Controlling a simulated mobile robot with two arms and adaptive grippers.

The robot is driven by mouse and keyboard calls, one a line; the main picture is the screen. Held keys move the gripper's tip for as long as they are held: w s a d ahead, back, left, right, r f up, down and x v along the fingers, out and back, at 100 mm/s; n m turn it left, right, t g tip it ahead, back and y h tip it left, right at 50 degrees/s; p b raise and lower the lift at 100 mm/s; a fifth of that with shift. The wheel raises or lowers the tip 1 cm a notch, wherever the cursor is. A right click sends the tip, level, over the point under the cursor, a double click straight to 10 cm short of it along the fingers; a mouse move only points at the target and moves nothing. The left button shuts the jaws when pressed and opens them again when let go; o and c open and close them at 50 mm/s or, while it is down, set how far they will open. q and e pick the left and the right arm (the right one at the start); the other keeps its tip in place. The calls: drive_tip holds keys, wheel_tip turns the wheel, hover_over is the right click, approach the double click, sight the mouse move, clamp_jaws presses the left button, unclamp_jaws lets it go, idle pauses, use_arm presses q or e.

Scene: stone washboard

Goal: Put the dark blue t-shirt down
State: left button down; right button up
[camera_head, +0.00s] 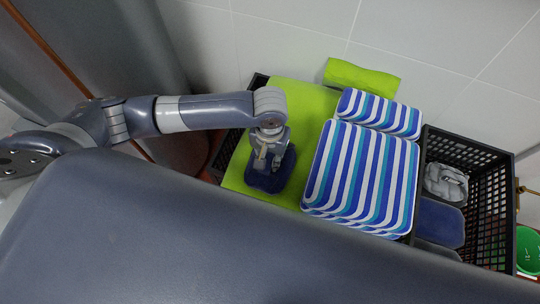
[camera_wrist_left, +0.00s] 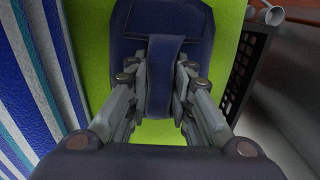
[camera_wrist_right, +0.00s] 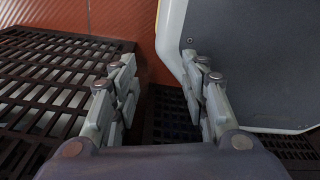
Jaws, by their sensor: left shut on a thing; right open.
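The dark blue t-shirt (camera_head: 262,180) is a small folded bundle over the lime green folded cloth (camera_head: 236,178), left of the striped stack. My left gripper (camera_head: 266,158) points down at it and is shut on it. In the left wrist view a dark blue strip of the t-shirt (camera_wrist_left: 165,70) stands between the two fingers, with the lime green surface around it. Whether the t-shirt rests on the green cloth or hangs just above it, I cannot tell. My right gripper (camera_wrist_right: 163,105) is open and empty in the right wrist view, with a dark slatted surface below it.
Blue-and-white striped folded cloths (camera_head: 362,178) lie right of the t-shirt. A rolled green cloth (camera_head: 361,77) is behind. A black crate (camera_head: 484,157) at right holds a grey item (camera_head: 446,183) and a blue folded item (camera_head: 440,222). A green bowl (camera_head: 528,250) is far right. A tiled wall stands behind.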

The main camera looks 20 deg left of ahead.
use_arm(q)
drive_tip(key=c, duration=1.4)
unclamp_jaws()
use_arm(e)
drive_tip(key=shift+s, duration=0.7)
use_arm(q)
wheel_tip(320, 180, up, 12)
drive_tip(key=shift+r+p, duration=0.1)
drive_tip(key=shift+p, duration=0.55)
use_arm(e)
drive_tip(key=shift+w+a+r, duration=0.1)
drive_tip(key=shift+w+r, duration=0.1)
drive_tip(key=shift+r, duration=0.4)
use_arm(q)
drive_tip(key=shift+s, duration=0.1)
